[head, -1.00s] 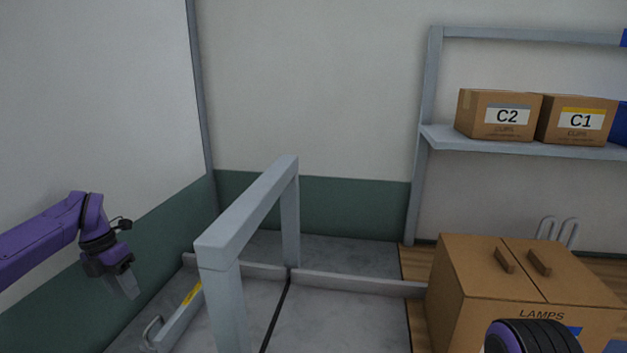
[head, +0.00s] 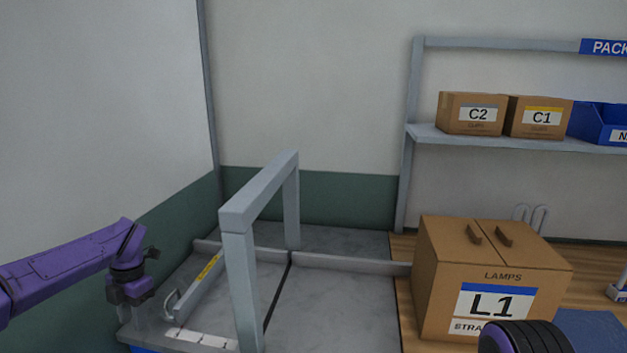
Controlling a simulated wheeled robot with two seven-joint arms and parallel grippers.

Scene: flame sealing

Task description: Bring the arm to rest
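My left arm comes in from the left edge, and my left gripper (head: 139,312) hangs at its end, pointing down over the near left corner of the grey work surface. Its fingers are small and seen from one side, so I cannot tell whether they are open or shut. Nothing can be made out between them. A black ribbed part of my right arm shows at the bottom right, in front of the lamps box. My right gripper is out of view.
A grey frame (head: 240,215) stands upright on the grey work surface (head: 330,310). A lever with a yellow strip (head: 207,268) lies left of it. A brown lamps box labelled L1 (head: 440,280) stands at right. Boxes C2 (head: 472,114) and C1 (head: 539,117) sit on a shelf (head: 480,139).

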